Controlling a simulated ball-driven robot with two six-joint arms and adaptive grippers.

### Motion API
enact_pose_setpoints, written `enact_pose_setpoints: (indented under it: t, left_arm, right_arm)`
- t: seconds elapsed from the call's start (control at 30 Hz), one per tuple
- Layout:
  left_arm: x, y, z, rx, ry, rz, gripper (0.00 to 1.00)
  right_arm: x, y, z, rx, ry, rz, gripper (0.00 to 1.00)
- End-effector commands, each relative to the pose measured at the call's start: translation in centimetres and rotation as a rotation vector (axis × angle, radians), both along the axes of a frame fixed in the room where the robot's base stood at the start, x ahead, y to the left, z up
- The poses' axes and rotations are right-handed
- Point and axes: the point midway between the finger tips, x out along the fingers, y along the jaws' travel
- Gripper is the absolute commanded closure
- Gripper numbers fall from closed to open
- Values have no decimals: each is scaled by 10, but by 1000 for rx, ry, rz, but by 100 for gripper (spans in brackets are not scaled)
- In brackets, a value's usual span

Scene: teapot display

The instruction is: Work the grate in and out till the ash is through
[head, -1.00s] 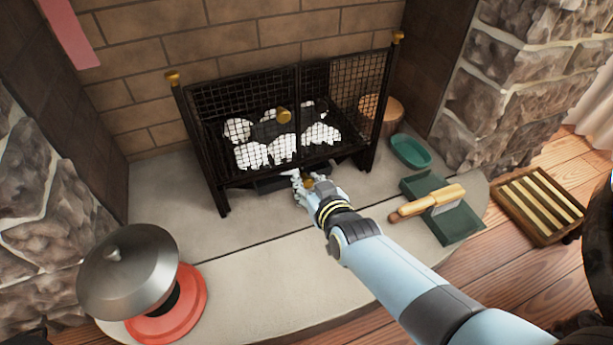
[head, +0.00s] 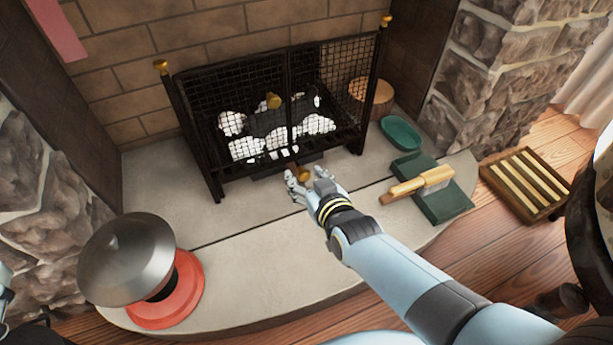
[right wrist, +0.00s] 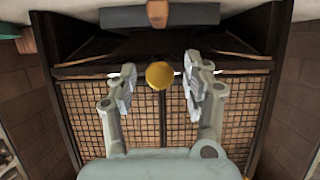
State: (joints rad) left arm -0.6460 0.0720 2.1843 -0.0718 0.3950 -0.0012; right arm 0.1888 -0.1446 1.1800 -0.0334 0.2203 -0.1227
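The black fire basket (head: 281,112) stands against the brick wall with white lumps and dark pieces behind its mesh. Under it is a dark grate or ash tray (head: 287,163) with a small brass-brown knob (head: 303,174) at its front. My right gripper (head: 308,178) is at this knob, its two fingers spread apart. In the right wrist view the fingers (right wrist: 160,82) are also open; the round gold knob (right wrist: 160,75) seen between them looks like the mesh front's, farther back. The tray's wooden knob (right wrist: 157,13) is at the top edge. Only a sliver of my left arm shows at the left edge.
A metal-domed lid on a red base (head: 165,298) stands at the hearth's left. A green dish (head: 401,133), a green dustpan (head: 447,203) and a wooden-handled brush (head: 420,183) lie right of the basket. A slatted wooden tray (head: 528,184) is on the floor.

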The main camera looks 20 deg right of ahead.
Motion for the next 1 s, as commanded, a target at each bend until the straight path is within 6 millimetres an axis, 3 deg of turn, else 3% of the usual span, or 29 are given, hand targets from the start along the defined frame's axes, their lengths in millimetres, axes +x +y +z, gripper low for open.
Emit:
enact_pose_setpoints:
  t: [0.27, 0.63, 1.0]
  left_arm:
    - [0, 0, 0, 0, 0, 0, 60]
    - [0, 0, 0, 0, -1, 0, 60]
    - [0, 0, 0, 0, -1, 0, 60]
  right_arm:
    - [-9, 0, 3, 0, 1, 0, 50]
    - [-63, -2, 25, 0, 1, -1, 50]
    - [-70, -3, 29, 0, 0, -1, 50]
